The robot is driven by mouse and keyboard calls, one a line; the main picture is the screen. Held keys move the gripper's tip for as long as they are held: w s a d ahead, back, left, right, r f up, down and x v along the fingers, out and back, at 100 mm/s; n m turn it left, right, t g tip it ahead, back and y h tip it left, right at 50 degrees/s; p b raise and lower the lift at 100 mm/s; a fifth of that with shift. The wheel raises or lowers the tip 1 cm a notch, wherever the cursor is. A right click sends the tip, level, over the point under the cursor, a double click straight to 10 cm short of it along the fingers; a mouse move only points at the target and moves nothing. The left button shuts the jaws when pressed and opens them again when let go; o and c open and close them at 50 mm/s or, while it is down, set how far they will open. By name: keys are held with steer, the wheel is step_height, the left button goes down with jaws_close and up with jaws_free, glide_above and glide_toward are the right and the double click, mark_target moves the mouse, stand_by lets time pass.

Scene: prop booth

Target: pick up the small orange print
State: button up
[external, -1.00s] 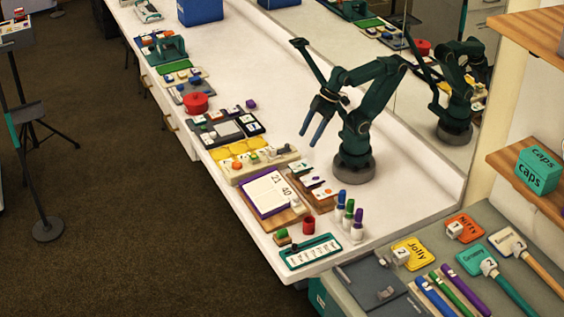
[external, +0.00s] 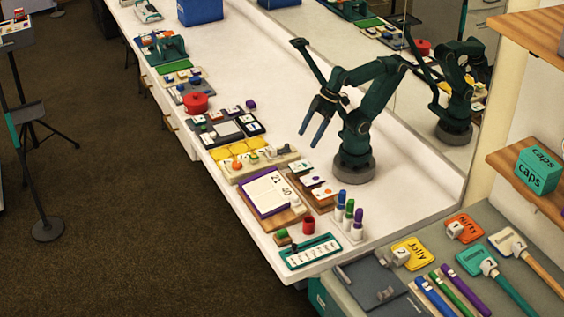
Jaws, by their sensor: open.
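A brown wooden tray (external: 296,184) on the white counter holds several small white cards with coloured marks. One card (external: 322,193) shows a small orange mark and may be the orange print; the marks are too small to tell surely. Another card (external: 312,180) lies just behind it. My gripper (external: 310,139) hangs above the counter, behind and above the tray. Its two blue-grey fingers are apart and point down, with nothing visible between them. It is clear of the cards.
A purple-edged pad (external: 261,199) lies left of the tray. Several capped bottles (external: 357,228) and a red cup (external: 309,225) stand in front. A cream board (external: 232,177) with knobs is further left. A mirror backs the counter. Bare counter (external: 270,110) lies behind my gripper.

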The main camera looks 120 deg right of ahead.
steer(key=g, duration=0.5)
glide_above(319, 195)
steer(key=f, duration=0.5)
steer(key=shift+w+d+f, duration=0.15)
steer(key=shift+w+f, duration=0.05)
steer(key=shift+f, duration=0.05)
steer(key=shift+s+a+f+g, duration=0.2)
steer(key=shift+f+g, duration=0.1)
steer(key=shift+f, duration=2.45)
steer(key=shift+f, duration=0.25)
